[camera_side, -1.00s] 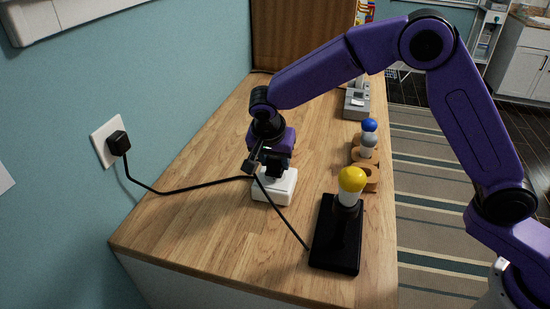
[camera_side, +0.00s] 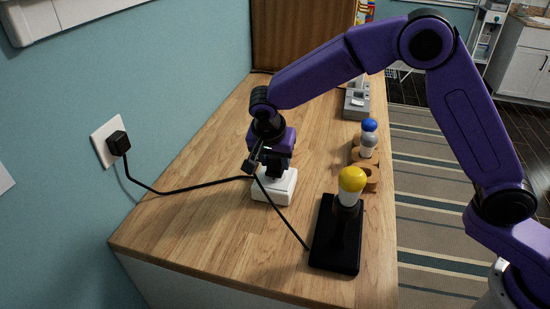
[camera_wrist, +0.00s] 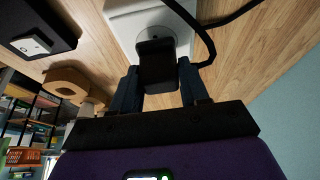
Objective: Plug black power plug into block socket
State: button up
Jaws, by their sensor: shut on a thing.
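The black power plug (camera_wrist: 156,62) is between the two fingers of my gripper (camera_wrist: 158,88), which is shut on it. In the wrist view the plug overlaps the round recess of the white block socket (camera_wrist: 122,20). In the side view the block socket (camera_side: 274,190) stands on the wooden counter, with my gripper (camera_side: 272,168) right above it, pointing down. The plug is mostly hidden by the fingers there. The plug and socket look touching or nearly so; I cannot tell how deep the prongs sit.
A black cord (camera_side: 190,189) runs from a wall outlet (camera_side: 104,142) past my gripper. Another cord stretch leads to a black lamp base (camera_side: 336,246) with a yellow bulb (camera_side: 352,180). A wooden holder with a blue-topped bulb (camera_side: 369,126) stands behind. The counter's front left is clear.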

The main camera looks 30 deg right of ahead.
jog(key=shift+f, duration=0.6)
dwell(0.3)
jog(key=o, duration=1.1)
jog(key=shift+c, duration=0.2)
jog(key=v, duration=1.7)
jog(key=shift+r, duration=0.2)
jog(key=s+d+r+n, duration=0.1)
jog(key=s+d+n, duration=0.4)
jog(key=d+n, duration=0.3)
jog(key=s+d+r+n, duration=0.1)
jog(key=s+d+n, duration=0.4)
jog(key=d+n, duration=0.25)
jog(key=s+d+f+n+g+y, duration=0.1)
jog(key=s+d+f+n, duration=0.1)
jog(key=s, duration=0.5)
jog(key=s+d+f+n+g+y, duration=0.1)
jog(key=s+d+f+n, duration=0.1)
jog(key=s+f, duration=0.3)
jog(key=s+d+f+n+g+y, duration=0.1)
jog(key=s+d+f+n, duration=0.1)
jog(key=s, duration=0.6)
notch_tip(320, 180, down, 2)
jog(key=shift+s+d+f+y, duration=0.1)
jog(key=shift+s+d+y, duration=0.25)
jog(key=shift+d, duration=0.2)
